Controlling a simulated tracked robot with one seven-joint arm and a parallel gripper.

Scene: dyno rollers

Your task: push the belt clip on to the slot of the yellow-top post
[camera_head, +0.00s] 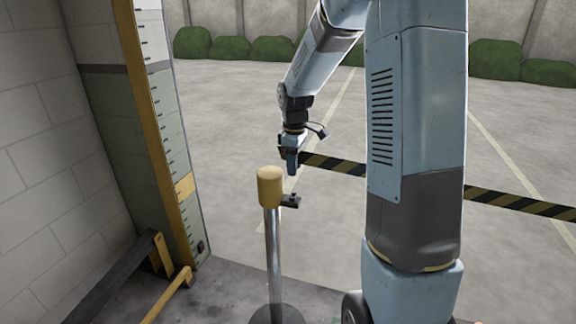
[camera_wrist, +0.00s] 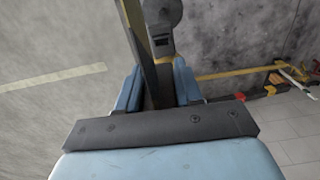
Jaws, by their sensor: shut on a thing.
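The yellow-top post (camera_head: 270,188) stands upright left of centre in the head view, a chrome pole on a dark round base. A small black slot bracket (camera_head: 291,201) sticks out from the right side of its top. My gripper (camera_head: 292,167) is above and slightly right of the post top, pointing down. In the wrist view its blue jaws (camera_wrist: 158,88) are shut on the dark belt clip (camera_wrist: 155,96). The black-and-yellow striped belt (camera_head: 335,164) runs right from the gripper. The clip looks apart from the bracket. A dark slotted part (camera_wrist: 163,44) shows beyond the jaws.
A block wall (camera_head: 40,150) and a yellow-edged measuring board (camera_head: 170,150) stand to the left. Yellow and dark bars (camera_head: 165,298) lie low near the board. The belt passes behind my arm to the right edge. Open pavement lies behind the post.

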